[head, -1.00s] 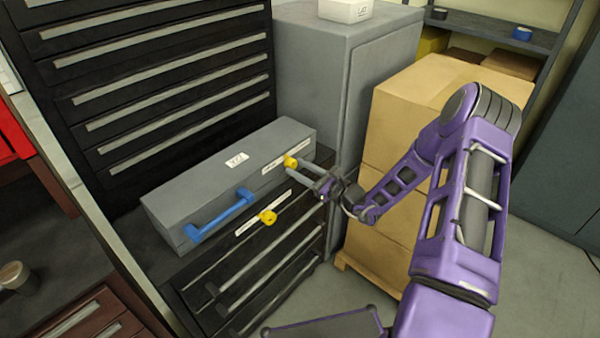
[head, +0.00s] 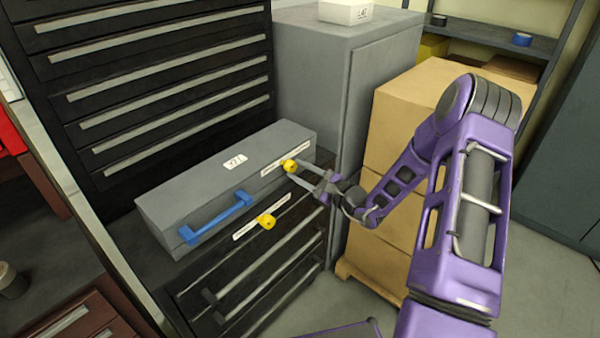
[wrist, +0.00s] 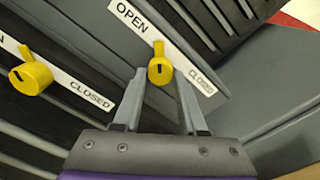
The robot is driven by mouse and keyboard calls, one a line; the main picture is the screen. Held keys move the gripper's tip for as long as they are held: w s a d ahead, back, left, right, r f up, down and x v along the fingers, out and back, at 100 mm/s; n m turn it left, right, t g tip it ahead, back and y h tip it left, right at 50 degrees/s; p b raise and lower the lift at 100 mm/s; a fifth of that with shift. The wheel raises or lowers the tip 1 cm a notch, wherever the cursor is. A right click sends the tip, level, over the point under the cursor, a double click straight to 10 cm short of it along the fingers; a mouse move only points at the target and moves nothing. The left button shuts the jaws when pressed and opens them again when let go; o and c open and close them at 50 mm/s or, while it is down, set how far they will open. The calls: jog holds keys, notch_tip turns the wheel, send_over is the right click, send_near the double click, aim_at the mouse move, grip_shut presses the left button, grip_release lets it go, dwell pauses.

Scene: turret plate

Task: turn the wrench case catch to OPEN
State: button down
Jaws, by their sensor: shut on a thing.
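The wrench case (head: 200,186) is a long grey box with a blue handle, lying on a black drawer cabinet. Its yellow catch (head: 289,165) is on the front face near the right end, over a white label strip. In the wrist view the catch (wrist: 160,70) sits between OPEN at upper left and CLOSED at lower right, its narrow tab pointing up between the two words. My gripper (wrist: 160,76) is shut on the catch, one finger on each side. In the head view my gripper (head: 291,168) reaches in from the right. The fingers partly hide the label.
A second yellow catch (head: 266,221) with its own label is on the cabinet front just below, also seen in the wrist view (wrist: 31,77). Stacked cardboard boxes (head: 390,160) stand right, close to my arm. A grey cabinet (head: 340,90) stands behind.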

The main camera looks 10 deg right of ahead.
jog(key=shift+c, duration=2.3)
grip_release()
jog(key=v, duration=1.7)
jog(key=shift+s, duration=0.15)
jog(key=shift+d, duration=0.1)
